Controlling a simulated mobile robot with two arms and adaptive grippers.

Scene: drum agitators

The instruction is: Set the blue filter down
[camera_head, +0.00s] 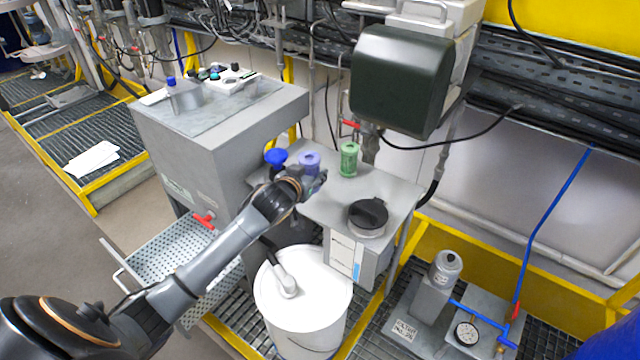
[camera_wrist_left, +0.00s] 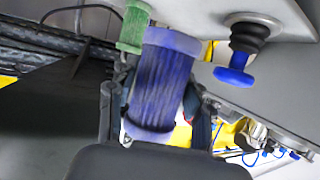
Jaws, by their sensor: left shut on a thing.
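The blue filter (camera_head: 309,160) is a ribbed, blue-purple cylinder with a paler cap. It is at the left part of the grey work surface (camera_head: 322,204). My left gripper (camera_head: 314,182) reaches it from the front and is shut on it. In the left wrist view the blue filter (camera_wrist_left: 161,85) sits between the two fingers of my left gripper (camera_wrist_left: 158,108). I cannot tell whether its base touches the surface. My right gripper is not in view.
A green filter (camera_head: 349,159) stands close to the right of the blue one. A blue mushroom knob (camera_head: 276,157) is close on the left. A black-lidded round port (camera_head: 368,215) is at the front right. A white drum (camera_head: 301,300) stands below. Bare surface lies between filters and port.

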